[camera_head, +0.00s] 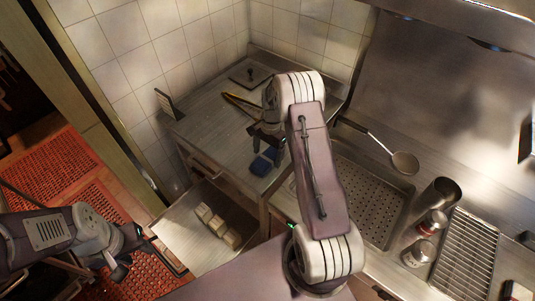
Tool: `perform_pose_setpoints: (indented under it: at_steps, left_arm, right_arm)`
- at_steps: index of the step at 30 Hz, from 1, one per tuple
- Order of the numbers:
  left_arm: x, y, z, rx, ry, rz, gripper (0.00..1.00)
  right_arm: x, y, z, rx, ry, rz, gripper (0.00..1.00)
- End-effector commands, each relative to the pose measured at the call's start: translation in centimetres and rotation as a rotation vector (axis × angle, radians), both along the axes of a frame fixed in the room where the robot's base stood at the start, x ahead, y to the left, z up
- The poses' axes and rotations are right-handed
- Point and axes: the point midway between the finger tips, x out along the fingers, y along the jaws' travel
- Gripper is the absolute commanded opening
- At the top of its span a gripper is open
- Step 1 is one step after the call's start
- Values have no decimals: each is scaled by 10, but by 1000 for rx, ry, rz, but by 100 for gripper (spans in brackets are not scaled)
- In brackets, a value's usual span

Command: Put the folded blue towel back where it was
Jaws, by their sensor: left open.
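The folded blue towel (264,163) lies on or just above the steel counter (215,120), near its front edge above an open drawer. My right gripper (258,144) is at the counter, right behind the towel, pointing down. Its arm covers part of it, and I cannot tell whether its fingers are shut, touch the towel or are apart from it. My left gripper (122,266) is open and empty at the lower left, over the red floor mat and far from the towel.
The open drawer (180,232) holds several pale blocks (217,224). Tongs (240,100), a flat press (250,75) and a small stand (167,103) are on the counter. At right are a perforated pan (375,205), a ladle (403,163) and shakers (420,252).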

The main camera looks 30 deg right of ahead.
Motion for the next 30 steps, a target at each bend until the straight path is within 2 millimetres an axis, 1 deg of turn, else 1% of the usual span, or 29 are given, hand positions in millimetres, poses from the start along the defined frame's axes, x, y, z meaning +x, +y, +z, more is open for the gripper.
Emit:
perform_pose_setpoints:
  at_steps: [4,6,8,11,15,18,21,24,28,30]
  left_arm:
    - [0,0,1,0,0,0,41]
    - [0,0,4,0,0,0,41]
    - [0,0,-1,0,0,0,41]
    - [0,0,-6,0,0,0,41]
    - [0,0,-10,0,0,0,41]
    - [0,0,-12,0,0,0,41]
    - [0,0,-12,0,0,0,41]
    - [0,0,-12,0,0,0,41]
    - [0,0,-12,0,0,0,41]
    - [0,0,-12,0,0,0,41]
  right_arm:
    - [0,0,1,0,0,0,83]
    - [0,0,7,-1,-1,0,83]
    - [2,-2,13,-1,-5,0,83]
    - [3,-4,36,-1,-7,-1,83]
    - [5,-9,74,-2,-7,-1,83]
    - [5,-11,96,-1,-5,0,83]
    - [6,-13,112,-1,-3,0,83]
    - [6,-13,121,-1,-1,0,83]
    - [5,-13,124,0,0,2,83]
    - [2,-7,124,-3,-6,39,83]
